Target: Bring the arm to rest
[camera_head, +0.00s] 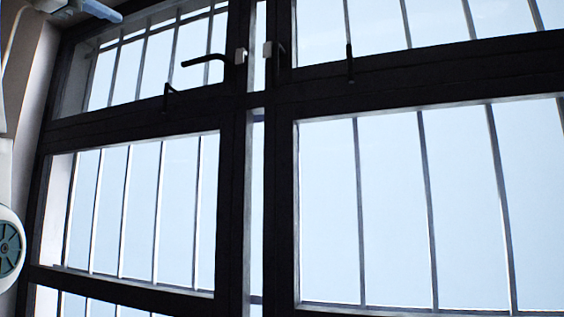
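Only the head view is given, and it looks at a large window. Neither of my grippers can be made out in it. A white rounded part with a dark teal wheel-like face (9,248) shows at the left edge, cut off by the frame. A blue-grey and white piece (88,9) shows at the top left corner. I cannot tell whether either belongs to my arm. No cable is in view.
A dark window frame (258,200) with vertical bars behind pale panes fills most of the view. A black handle (205,60) sits near the top middle. A pale wall (30,90) stands at the left. No table or floor shows.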

